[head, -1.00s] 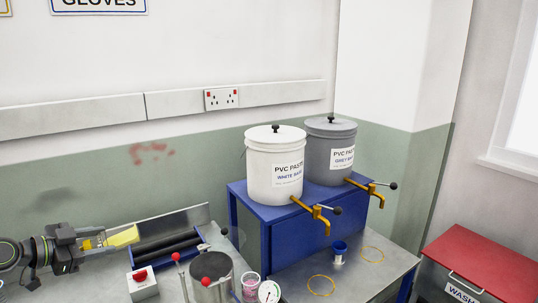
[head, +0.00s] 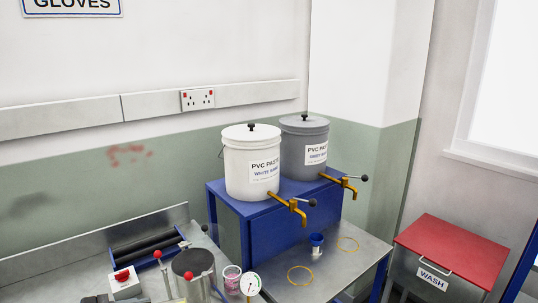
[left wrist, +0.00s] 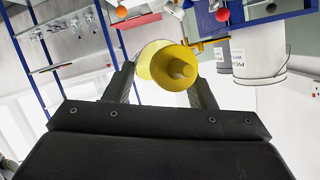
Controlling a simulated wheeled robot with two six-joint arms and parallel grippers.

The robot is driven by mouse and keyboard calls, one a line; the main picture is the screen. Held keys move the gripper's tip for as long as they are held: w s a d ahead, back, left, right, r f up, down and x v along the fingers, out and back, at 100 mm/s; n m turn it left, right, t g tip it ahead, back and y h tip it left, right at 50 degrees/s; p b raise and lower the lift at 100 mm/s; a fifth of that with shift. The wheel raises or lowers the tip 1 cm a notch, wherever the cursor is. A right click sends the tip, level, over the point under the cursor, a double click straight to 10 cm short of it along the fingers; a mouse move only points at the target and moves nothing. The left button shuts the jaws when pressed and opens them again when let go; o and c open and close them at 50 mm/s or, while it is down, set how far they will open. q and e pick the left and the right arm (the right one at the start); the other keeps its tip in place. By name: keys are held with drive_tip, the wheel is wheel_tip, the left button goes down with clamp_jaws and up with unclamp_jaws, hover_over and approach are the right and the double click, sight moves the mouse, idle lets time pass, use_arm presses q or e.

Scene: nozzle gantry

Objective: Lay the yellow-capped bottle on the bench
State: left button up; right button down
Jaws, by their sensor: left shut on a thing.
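The yellow-capped bottle (left wrist: 174,66) is in the left wrist view, with its yellow conical end facing the camera. My left gripper (left wrist: 166,78) is shut on it, one finger on each side. The bottle's far end is hidden behind the yellow part. In the left wrist view it is clear of the bench, though its height cannot be told. The bench (head: 45,282) shows in the head view at the lower left. I do not see the bottle there. My right gripper is in neither current view.
On the bench are a roller tray (head: 147,247), a red-button box (head: 125,284), a metal pot (head: 193,266), a pink-filled cup (head: 232,279) and a dial (head: 250,284). White (head: 251,163) and grey (head: 304,148) paste buckets stand on a blue stand (head: 276,215). A red-lidded wash bin (head: 453,250) is at right.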

use_arm(q)
drive_tip(key=s+d+m+g, duration=0.1)
drive_tip(key=s+d, duration=0.4)
drive_tip(key=d, duration=0.3)
wheel_tip(320, 180, down, 9)
drive_tip(key=b, duration=1)
drive_tip(key=shift+a+f+h, duration=0.15)
drive_tip(key=shift+h, duration=0.25)
drive_tip(key=shift+s, duration=0.1)
